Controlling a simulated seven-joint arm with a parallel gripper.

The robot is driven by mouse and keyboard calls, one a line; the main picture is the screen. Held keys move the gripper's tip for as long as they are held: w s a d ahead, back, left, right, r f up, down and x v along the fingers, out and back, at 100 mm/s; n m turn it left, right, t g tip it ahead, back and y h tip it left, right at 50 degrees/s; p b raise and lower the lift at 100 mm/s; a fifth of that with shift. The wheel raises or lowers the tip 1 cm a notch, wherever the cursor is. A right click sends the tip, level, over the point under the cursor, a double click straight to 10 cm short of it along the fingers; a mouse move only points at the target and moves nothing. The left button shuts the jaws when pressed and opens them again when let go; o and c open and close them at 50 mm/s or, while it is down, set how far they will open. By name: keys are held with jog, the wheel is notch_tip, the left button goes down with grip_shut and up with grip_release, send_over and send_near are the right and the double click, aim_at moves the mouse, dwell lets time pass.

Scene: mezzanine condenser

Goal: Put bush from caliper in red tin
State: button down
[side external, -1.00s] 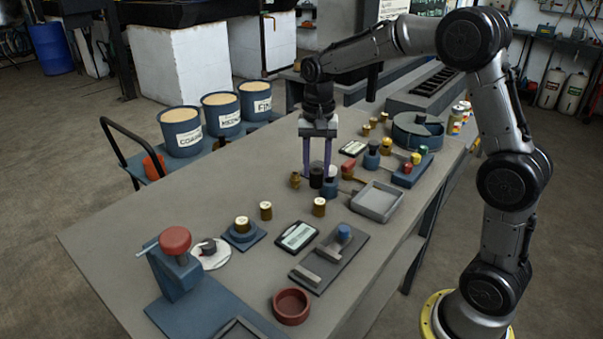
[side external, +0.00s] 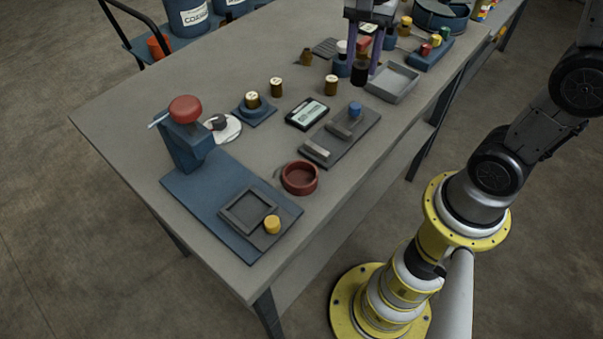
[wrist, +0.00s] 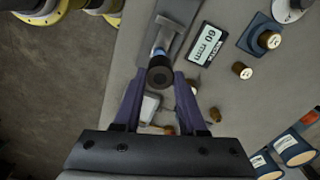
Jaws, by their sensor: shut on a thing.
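My gripper (side external: 364,72) is shut on a dark cylindrical bush (side external: 360,76), held above the table beside the grey tray. In the wrist view the bush (wrist: 160,74) sits between the fingertips, its round dark end showing. The caliper (side external: 341,133), a grey slide with a blue knob on a dark plate, lies in front of the gripper. It is partly behind the bush in the wrist view (wrist: 179,14), and I see no bush in its jaws. The open red tin (side external: 300,178) stands empty near the table's front edge, left of the caliper.
A digital display (side external: 307,113) lies beside the caliper. Brass cylinders (side external: 276,86) stand behind it. A blue press with a red knob (side external: 186,108) and a blue plate with a square frame (side external: 248,211) are at left. A grey tray (side external: 393,83) is beside the gripper.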

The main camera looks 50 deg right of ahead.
jog(key=s+a+r+n, duration=0.1)
jog(key=s+a+n, duration=0.2)
jog(key=s+a, duration=0.95)
jog(key=w+a+f, duration=0.2)
jog(key=w+f, duration=0.1)
jog(key=w+a+f, duration=0.2)
jog(key=w, duration=0.2)
jog(key=w+a+f, duration=0.2)
jog(key=w+f, duration=0.1)
jog(key=shift+w+a+f, duration=0.2)
jog(key=shift+w+f, duration=0.05)
jog(key=shift+f, duration=0.05)
jog(key=shift+w+a+f, duration=0.1)
jog(key=shift+w+f, duration=0.1)
jog(key=shift+f, duration=0.8)
jog(key=shift+w+a+f, duration=0.1)
jog(key=shift+w+f, duration=0.05)
jog(key=shift+f, duration=0.8)
jog(key=shift+f, duration=0.15)
